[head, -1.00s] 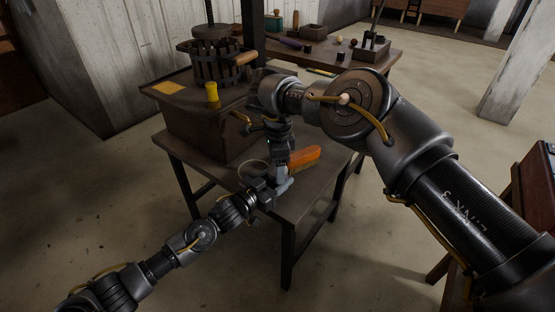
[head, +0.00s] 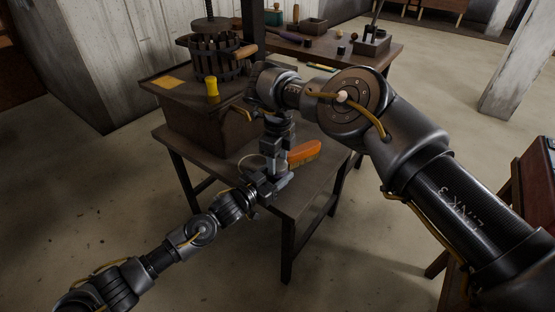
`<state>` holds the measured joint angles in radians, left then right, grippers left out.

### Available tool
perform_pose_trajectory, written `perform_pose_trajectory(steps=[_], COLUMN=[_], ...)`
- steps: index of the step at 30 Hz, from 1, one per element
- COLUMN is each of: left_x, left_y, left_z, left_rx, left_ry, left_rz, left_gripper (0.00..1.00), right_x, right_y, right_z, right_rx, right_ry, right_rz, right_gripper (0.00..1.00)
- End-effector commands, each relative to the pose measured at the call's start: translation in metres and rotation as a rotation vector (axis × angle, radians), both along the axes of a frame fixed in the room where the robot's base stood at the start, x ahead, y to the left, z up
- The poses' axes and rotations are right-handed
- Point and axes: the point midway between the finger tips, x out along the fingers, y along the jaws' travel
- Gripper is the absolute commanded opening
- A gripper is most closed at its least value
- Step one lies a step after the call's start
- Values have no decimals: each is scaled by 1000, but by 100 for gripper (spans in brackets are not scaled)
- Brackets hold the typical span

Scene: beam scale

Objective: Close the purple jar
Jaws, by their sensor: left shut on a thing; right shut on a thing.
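My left gripper (head: 270,188) comes in low from the left over the near table. My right gripper (head: 275,167) points straight down just above it, and the two meet closely. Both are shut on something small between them. The place and pose fit the purple jar held by the left and its lid by the right, but the fingers and wrists hide both. No purple surface of the jar shows clearly, so I cannot tell whether the lid touches the jar.
The near table (head: 316,190) carries an orange block-like thing (head: 304,153) right of the grippers and a round dark-rimmed dish (head: 245,161) behind them. A cluttered table stands behind.

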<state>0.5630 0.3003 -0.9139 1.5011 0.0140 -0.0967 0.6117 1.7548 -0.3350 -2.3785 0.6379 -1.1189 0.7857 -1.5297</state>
Motion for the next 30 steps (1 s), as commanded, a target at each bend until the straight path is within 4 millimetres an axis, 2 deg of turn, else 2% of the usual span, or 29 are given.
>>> perform_pose_trajectory(steps=[3,15,30], left_x=[0,0,0], left_y=[0,1,0], left_z=[0,-1,0], left_rx=[1,1,1], left_ry=[1,1,1], left_rz=[1,2,1], left_gripper=[0,0,0], right_x=[0,-1,-1], right_y=[1,2,1], right_z=[-1,-1,-2], right_rx=[2,0,-3], right_ry=[2,4,3], right_rz=[-321,-1427,-2676], right_gripper=[24,24,24])
